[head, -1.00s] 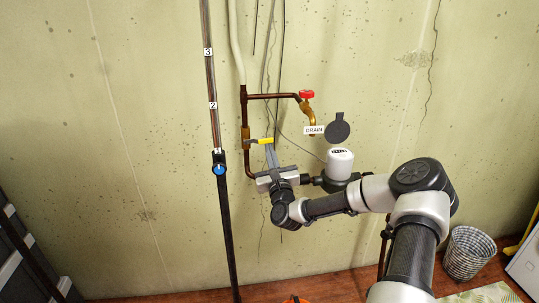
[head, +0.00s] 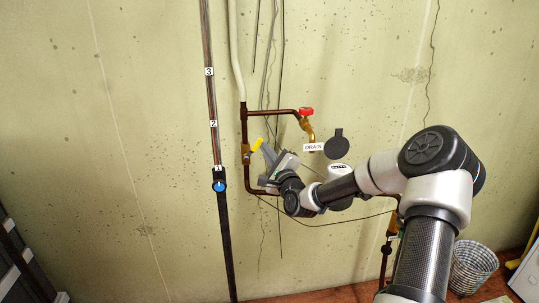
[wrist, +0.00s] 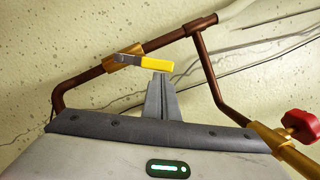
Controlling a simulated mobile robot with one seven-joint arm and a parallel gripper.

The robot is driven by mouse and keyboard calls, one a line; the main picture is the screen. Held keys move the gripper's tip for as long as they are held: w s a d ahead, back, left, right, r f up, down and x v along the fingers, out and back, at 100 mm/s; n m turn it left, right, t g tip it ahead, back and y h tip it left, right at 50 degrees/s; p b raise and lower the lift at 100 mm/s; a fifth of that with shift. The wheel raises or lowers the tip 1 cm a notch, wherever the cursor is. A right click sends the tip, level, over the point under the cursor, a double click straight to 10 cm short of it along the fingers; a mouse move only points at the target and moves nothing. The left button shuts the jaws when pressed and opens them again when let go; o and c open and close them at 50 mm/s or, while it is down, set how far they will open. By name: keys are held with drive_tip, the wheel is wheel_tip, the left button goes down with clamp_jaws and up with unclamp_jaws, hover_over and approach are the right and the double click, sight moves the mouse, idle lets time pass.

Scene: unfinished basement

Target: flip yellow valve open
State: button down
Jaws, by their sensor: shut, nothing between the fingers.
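The yellow valve handle (head: 257,144) sits on a brass valve body (head: 245,153) in the vertical copper pipe. The handle points up and to the right, at a slant to the pipe. In the wrist view the yellow grip (wrist: 157,64) is at the end of a short grey lever, beside the brass valve body (wrist: 124,60). My gripper (head: 266,151) is shut and empty. Its fingertips are just below and right of the handle, touching or very close to it. In the wrist view my closed fingers (wrist: 160,79) end right under the yellow grip.
A red-handled valve (head: 306,112) with a brass spout is to the right, above the DRAIN label (head: 313,147). The meter with its raised dark lid (head: 337,146) is behind my arm.

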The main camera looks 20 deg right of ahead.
sight(256, 143)
drive_tip(key=a+r+n, duration=0.1)
drive_tip(key=n, duration=0.1)
drive_tip(key=a+r+n, duration=0.1)
drive_tip(key=shift+w+n+g+p, duration=0.2)
drive_tip(key=shift+n+g+p, duration=0.15)
drive_tip(key=shift+n+g, duration=0.05)
drive_tip(key=shift+w+a+r+n+g+y, duration=0.15)
drive_tip(key=shift+a+n, duration=0.25)
drive_tip(key=shift+n, duration=0.4)
drive_tip(key=shift+a+r+n+g+y, duration=0.15)
drive_tip(key=shift+a+r+n+g, duration=0.2)
drive_tip(key=shift+n, duration=0.45)
drive_tip(key=shift+a+f, duration=0.15)
